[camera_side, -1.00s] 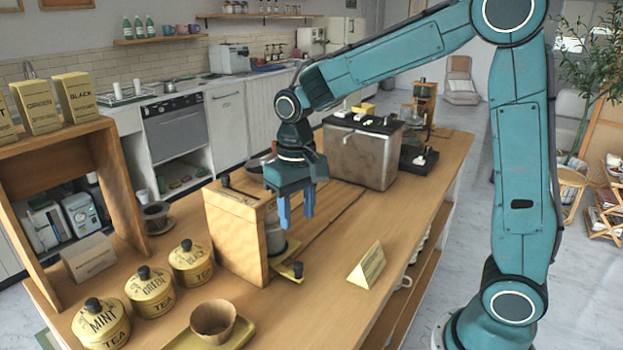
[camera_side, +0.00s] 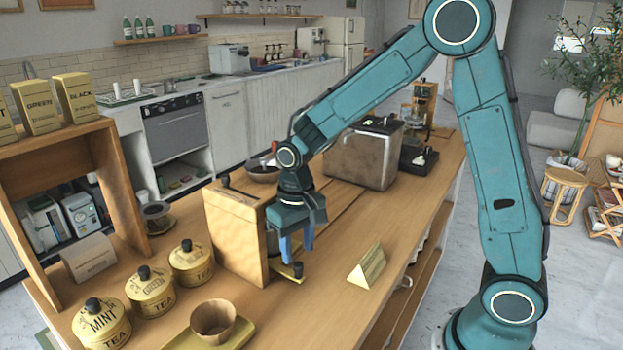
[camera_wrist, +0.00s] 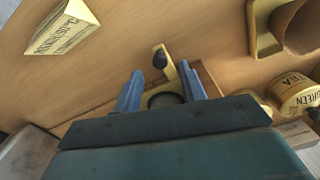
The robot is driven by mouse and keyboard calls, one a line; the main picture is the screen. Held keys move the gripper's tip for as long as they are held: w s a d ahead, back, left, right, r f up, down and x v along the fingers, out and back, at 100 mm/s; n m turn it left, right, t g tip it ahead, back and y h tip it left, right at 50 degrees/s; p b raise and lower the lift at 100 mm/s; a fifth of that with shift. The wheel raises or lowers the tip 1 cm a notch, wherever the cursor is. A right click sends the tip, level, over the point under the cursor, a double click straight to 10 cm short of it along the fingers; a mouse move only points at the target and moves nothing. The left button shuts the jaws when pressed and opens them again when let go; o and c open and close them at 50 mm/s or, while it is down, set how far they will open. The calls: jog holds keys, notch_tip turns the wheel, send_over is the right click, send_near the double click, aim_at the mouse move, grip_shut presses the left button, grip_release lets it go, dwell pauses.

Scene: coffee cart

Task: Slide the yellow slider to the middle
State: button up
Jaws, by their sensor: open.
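The yellow slider (camera_side: 284,271) with a black knob sticks out at the front base of the wooden dispenser box (camera_side: 236,236). It also shows in the wrist view (camera_wrist: 171,70), with its knob toward the top. My gripper (camera_side: 297,252) is open and empty, its blue fingers pointing down, just above the slider. In the wrist view my gripper (camera_wrist: 160,75) has one finger to each side of the slider's line, and the knob shows between and beyond the fingertips. Part of the slider and a dark round thing are partly hidden by the fingers and palm.
Tea tins (camera_side: 192,262) stand left of the dispenser. A brown cup (camera_side: 213,319) is on a yellow tray (camera_side: 240,334) in front. A tent sign (camera_side: 368,266) stands to the right, and a metal box (camera_side: 361,157) behind. The counter between slider and sign is clear.

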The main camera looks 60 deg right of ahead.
aim_at(298, 264)
jog(key=shift+f, duration=2.8)
grip_shut()
